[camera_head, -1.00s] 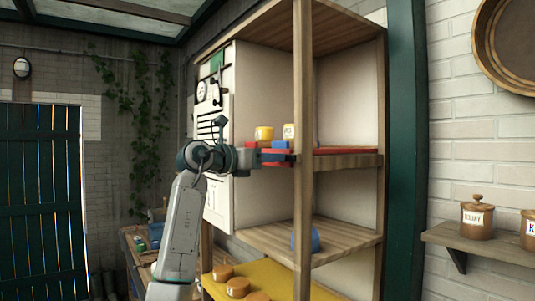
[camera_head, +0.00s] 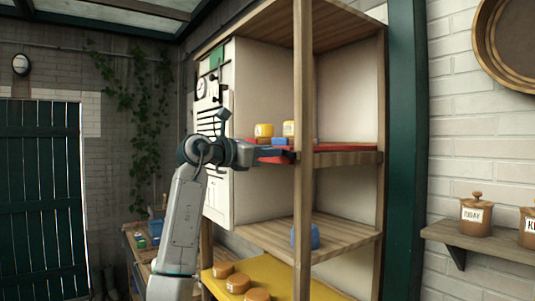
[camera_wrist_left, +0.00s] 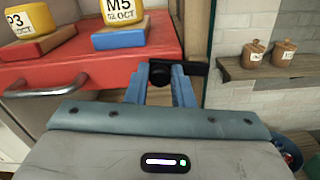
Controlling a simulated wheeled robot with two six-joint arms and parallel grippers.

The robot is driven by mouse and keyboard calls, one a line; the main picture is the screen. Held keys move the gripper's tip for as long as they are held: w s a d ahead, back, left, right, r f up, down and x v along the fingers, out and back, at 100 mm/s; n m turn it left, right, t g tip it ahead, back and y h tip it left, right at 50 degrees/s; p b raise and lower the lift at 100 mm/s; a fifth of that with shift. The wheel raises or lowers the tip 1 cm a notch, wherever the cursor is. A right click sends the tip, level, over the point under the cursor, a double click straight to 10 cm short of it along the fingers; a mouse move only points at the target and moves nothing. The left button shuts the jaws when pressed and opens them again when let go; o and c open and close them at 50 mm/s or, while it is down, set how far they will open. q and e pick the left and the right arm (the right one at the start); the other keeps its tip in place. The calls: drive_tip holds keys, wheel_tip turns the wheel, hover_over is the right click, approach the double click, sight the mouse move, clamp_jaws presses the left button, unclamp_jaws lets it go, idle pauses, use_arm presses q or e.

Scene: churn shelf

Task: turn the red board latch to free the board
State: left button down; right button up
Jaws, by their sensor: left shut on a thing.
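The red board (camera_head: 345,149) lies on the upper shelf and carries yellow jars on small coloured blocks. In the left wrist view the board (camera_wrist_left: 110,72) fills the upper left, with a metal handle (camera_wrist_left: 35,91) on its front. The board's latch (camera_wrist_left: 197,68) shows as a black bar with a round knob, just right of the board's corner, and the bar points right. My left gripper (camera_head: 288,155) is at the shelf's front post. In the wrist view its blue fingers (camera_wrist_left: 161,80) are shut on the latch's knob. My right gripper is in neither view.
The wooden shelf post (camera_head: 304,200) stands close to my left fingers. A blue object (camera_head: 304,237) sits on the shelf below. Several orange round things lie on the yellow board (camera_head: 265,275) lower down. Lidded jars (camera_head: 477,216) stand on a wall shelf at right.

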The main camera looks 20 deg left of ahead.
use_arm(q)
drive_tip(key=shift+s+d+r+m, duration=0.5)
drive_tip(key=shift+d+r+m, duration=0.15)
drive_tip(key=shift+m, duration=2)
drive_tip(key=shift+s+d+r+m, duration=0.5)
drive_tip(key=shift+d+r+m, duration=0.15)
drive_tip(key=shift+m, duration=2.05)
drive_tip(key=shift+s+d+r+m, duration=0.55)
drive_tip(key=shift+d+m, duration=0.1)
drive_tip(key=shift+m, duration=2)
drive_tip(key=c, duration=1.3)
unclamp_jaws()
drive_tip(key=shift+b, duration=0.3)
drive_tip(key=b+v, duration=0.5)
drive_tip(key=v, duration=0.5)
drive_tip(key=shift+s+a, duration=0.2)
drive_tip(key=shift+s, duration=0.1)
